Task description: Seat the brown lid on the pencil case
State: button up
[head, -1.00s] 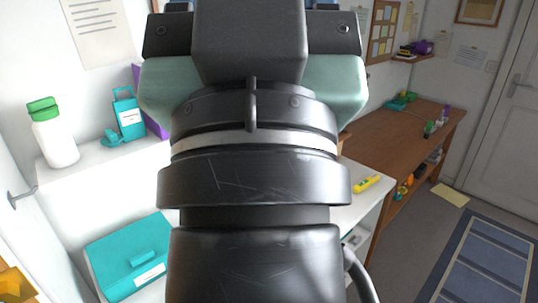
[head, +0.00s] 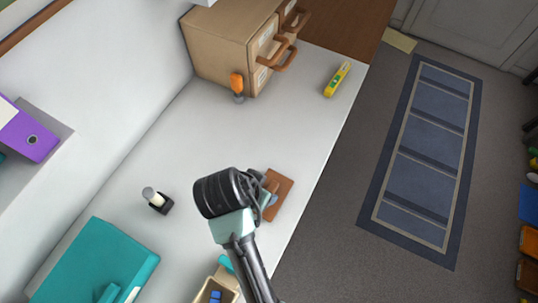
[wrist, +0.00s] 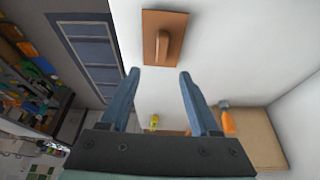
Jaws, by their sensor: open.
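The brown lid (head: 283,190) lies flat on the white desk near its front edge, partly hidden by my gripper in the head view. In the wrist view the lid (wrist: 152,48) is a brown rectangle with a raised bar handle, lying beyond my fingertips. My gripper (wrist: 160,76) is open, with nothing between its two blue-grey fingers. In the head view it is over or beside the lid; contact cannot be told. An open tan box (head: 206,294) with blue things inside, probably the pencil case, is cut off by the bottom edge, partly behind my arm.
A teal box (head: 95,262) stands at the lower left, with a small dark holder (head: 160,205) near it. A tan drawer cabinet (head: 220,55), an orange-handled tool (head: 237,84) and a yellow level (head: 338,79) are at the back. The desk (head: 290,120) between is clear.

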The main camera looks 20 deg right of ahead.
jog(key=x, duration=0.5)
jog(key=shift+d+f, duration=0.2)
jog(key=shift+f, duration=0.15)
jog(key=shift+w+x, duration=0.1)
jog(key=shift+x, duration=1.35)
jog(key=shift+w+x, duration=0.15)
jog(key=shift+x, duration=1.3)
jog(key=shift+a, duration=0.15)
jog(key=shift+c, duration=0.3)
grip_shut()
